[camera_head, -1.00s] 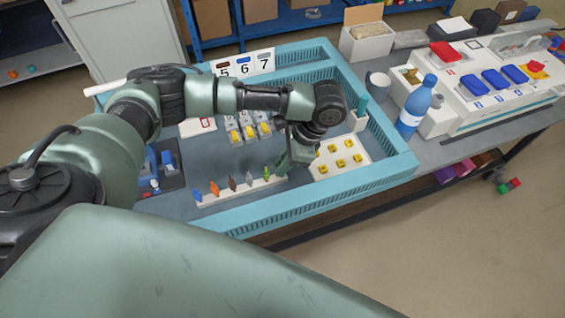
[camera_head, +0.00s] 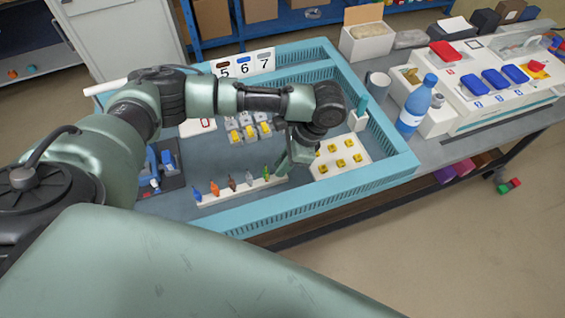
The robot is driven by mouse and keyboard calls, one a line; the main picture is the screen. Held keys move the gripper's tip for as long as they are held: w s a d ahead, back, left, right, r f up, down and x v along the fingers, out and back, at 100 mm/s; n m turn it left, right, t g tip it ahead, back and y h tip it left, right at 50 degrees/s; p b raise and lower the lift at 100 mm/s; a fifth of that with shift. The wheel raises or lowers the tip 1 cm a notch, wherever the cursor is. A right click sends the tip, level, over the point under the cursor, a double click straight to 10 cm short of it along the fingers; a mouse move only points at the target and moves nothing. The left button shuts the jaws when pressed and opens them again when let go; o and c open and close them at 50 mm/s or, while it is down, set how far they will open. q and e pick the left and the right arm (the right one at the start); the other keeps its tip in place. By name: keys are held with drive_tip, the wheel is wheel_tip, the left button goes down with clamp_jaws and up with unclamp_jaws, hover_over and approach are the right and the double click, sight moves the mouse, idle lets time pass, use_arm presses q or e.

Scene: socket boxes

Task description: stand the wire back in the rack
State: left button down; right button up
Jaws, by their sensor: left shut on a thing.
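The rack (camera_head: 240,192) is a low white strip inside the blue-walled tray. Several coloured wires stand in a row in it: blue (camera_head: 197,195), orange (camera_head: 214,188), brown (camera_head: 232,183), grey (camera_head: 249,177) and green (camera_head: 267,172). My left gripper (camera_head: 283,166) points down at the right end of the rack, just right of the green wire. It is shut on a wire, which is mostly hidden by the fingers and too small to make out. I cannot tell whether that wire touches the rack. My right gripper is not in view.
A white board with yellow pieces (camera_head: 341,157) lies close right of the gripper. Grey-and-yellow sockets (camera_head: 248,131) stand behind. The tray's blue wall (camera_head: 310,198) runs along the front. A blue bottle (camera_head: 416,106) and a cup (camera_head: 377,84) stand outside on the right.

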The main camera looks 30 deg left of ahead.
use_arm(q)
drive_tip(key=shift+f, duration=0.75)
drive_tip(key=c, duration=1.3)
unclamp_jaws()
drive_tip(key=o, duration=0.4)
drive_tip(key=shift+r, duration=0.1)
wheel_tip(320, 180, up, 8)
drive_tip(key=p, duration=0.9)
drive_tip(key=shift+f, duration=0.35)
